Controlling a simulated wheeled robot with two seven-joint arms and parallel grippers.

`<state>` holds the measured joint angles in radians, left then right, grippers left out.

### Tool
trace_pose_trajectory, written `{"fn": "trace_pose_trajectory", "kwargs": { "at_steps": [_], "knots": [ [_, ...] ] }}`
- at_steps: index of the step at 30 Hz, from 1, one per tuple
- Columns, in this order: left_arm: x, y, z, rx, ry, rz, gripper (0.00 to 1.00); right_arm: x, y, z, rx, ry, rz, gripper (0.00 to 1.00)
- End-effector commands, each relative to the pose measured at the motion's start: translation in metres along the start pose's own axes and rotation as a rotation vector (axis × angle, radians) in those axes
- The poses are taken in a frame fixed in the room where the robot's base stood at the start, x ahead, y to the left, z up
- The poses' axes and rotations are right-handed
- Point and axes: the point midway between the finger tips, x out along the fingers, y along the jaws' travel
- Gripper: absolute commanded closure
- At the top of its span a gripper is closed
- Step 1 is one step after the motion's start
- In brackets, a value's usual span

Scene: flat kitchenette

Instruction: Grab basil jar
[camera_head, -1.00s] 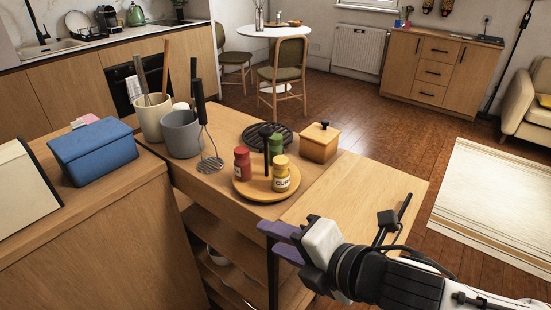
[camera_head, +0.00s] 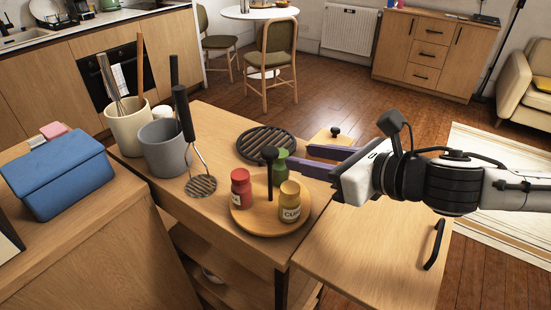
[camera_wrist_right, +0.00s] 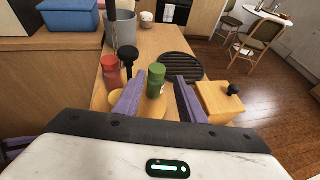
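A round wooden spice stand (camera_head: 258,222) with a dark centre knob (camera_head: 269,154) stands on the wooden counter. It holds a green jar (camera_head: 280,164) at the back, a red jar (camera_head: 241,188) at the left, and a yellow jar (camera_head: 290,202) in front, its label partly readable. The green jar looks like the basil one, but its label is not readable. My right gripper (camera_head: 306,160) is open beside the green jar, coming from the right. In the right wrist view the green jar (camera_wrist_right: 157,82) appears between its purple fingers.
A black round trivet (camera_head: 266,145) lies behind the stand. A wooden box (camera_head: 327,138) is partly hidden behind my right gripper. A grey mug (camera_head: 164,150) with utensils and a masher (camera_head: 200,186) are to the left.

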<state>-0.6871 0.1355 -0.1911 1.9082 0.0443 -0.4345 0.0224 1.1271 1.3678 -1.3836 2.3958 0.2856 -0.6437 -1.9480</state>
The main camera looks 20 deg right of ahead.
Motion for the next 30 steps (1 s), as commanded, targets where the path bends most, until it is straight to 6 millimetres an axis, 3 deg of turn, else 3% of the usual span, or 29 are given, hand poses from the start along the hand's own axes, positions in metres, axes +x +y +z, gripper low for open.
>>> {"fn": "trace_pose_trajectory", "kwargs": {
  "at_steps": [3,11,19,28,30],
  "knots": [
    [0.001,0.0,0.001,0.0,0.0,0.0,0.69,0.02,0.001,0.0,0.0,-0.001,0.002,0.63],
    [0.002,-0.001,0.002,0.001,0.0,-0.001,0.69,0.041,0.002,0.0,0.001,-0.001,0.001,0.63],
    [0.004,-0.001,0.003,0.001,0.0,-0.001,0.69,0.079,0.004,0.0,0.001,-0.001,0.0,0.63],
    [0.004,-0.001,0.003,0.001,0.001,-0.001,0.69,0.085,0.004,-0.001,0.001,0.0,-0.001,0.63],
    [0.004,-0.001,0.003,0.001,0.001,-0.001,0.69,0.085,0.004,-0.001,0.001,0.0,-0.001,0.72]
  ]
}}
